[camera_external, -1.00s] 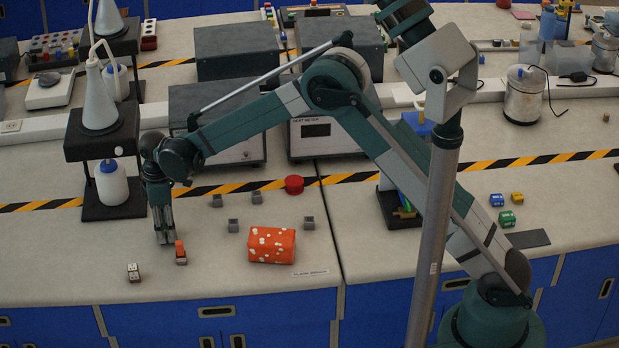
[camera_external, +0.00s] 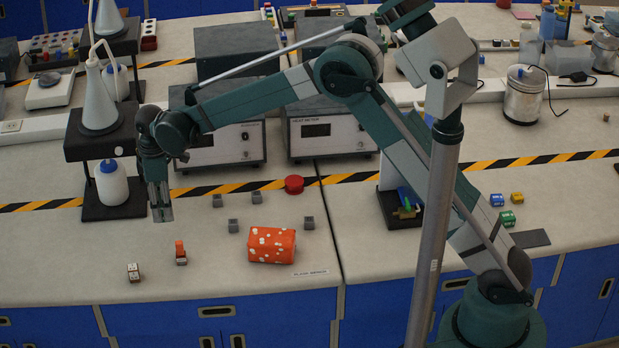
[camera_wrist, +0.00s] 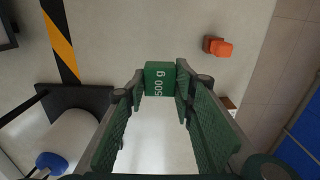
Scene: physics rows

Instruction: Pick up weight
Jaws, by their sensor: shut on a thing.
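The weight is a small green block (camera_wrist: 159,80) marked "500 g" in the wrist view. It sits between the fingertips of my gripper (camera_wrist: 160,88), which is shut on it. In the external view my gripper (camera_external: 161,213) points down and is raised above the left bench; the weight cannot be made out clearly there.
An orange-topped small block (camera_external: 181,253) and a small white-and-brown block (camera_external: 133,272) lie near the bench's front. Several grey cubes (camera_external: 233,225) and an orange spotted block (camera_external: 271,245) are to the right. A stand with a white bottle (camera_external: 111,183) is close on the left.

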